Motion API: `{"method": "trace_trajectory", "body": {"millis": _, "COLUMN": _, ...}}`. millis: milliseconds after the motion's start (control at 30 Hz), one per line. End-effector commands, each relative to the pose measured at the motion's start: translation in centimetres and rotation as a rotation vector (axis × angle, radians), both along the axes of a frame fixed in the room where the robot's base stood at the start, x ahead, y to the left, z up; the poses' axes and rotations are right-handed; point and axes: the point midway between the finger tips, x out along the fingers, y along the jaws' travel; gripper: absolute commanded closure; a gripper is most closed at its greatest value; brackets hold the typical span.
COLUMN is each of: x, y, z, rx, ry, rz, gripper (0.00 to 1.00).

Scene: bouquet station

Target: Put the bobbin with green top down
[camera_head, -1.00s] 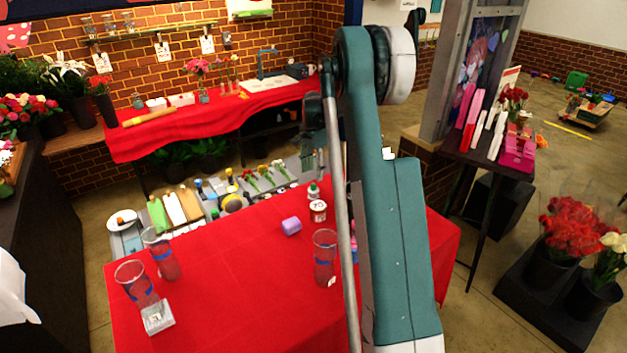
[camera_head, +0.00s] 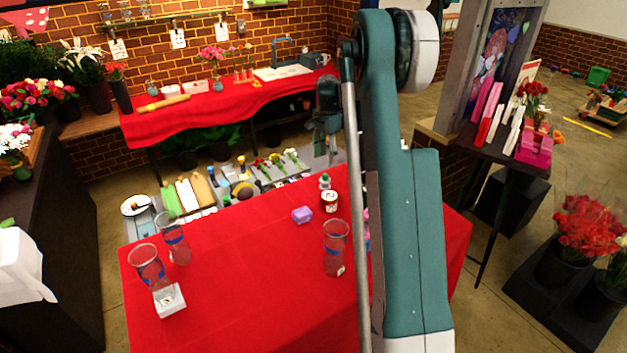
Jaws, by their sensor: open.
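The bobbin with the green top (camera_head: 325,181) stands upright at the far edge of the red-covered table, just behind a white and red tin (camera_head: 330,203). It looks small, and I cannot tell whether it touches the tin. My gripper (camera_head: 324,157) hangs above and beyond the bobbin, apart from it in the picture. It is open, with nothing visible in it. Its fingertips are small and dark here. My arm hides part of the right side of the table.
The red table (camera_head: 235,285) has free room in its middle. A purple block (camera_head: 302,215) lies left of the tin. A clear glass (camera_head: 336,248) stands in front of the tin. Two more glasses, one (camera_head: 174,240) behind the other (camera_head: 149,265), stand at left by a white square box (camera_head: 169,301).

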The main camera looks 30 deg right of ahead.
Motion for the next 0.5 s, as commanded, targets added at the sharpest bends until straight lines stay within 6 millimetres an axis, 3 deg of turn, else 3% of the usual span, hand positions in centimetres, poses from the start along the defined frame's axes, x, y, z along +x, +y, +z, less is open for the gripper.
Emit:
{"method": "trace_trajectory", "body": {"millis": 267, "x": -0.8, "y": 2.3, "z": 2.5, "rx": -0.01, "ry": -0.02, "rz": 0.058, "gripper": 0.53}}
{"method": "trace_trajectory", "body": {"millis": 500, "x": -2.6, "y": 6.2, "z": 6.5, "rx": -0.031, "ry": -0.058, "rz": 0.167, "gripper": 0.53}}
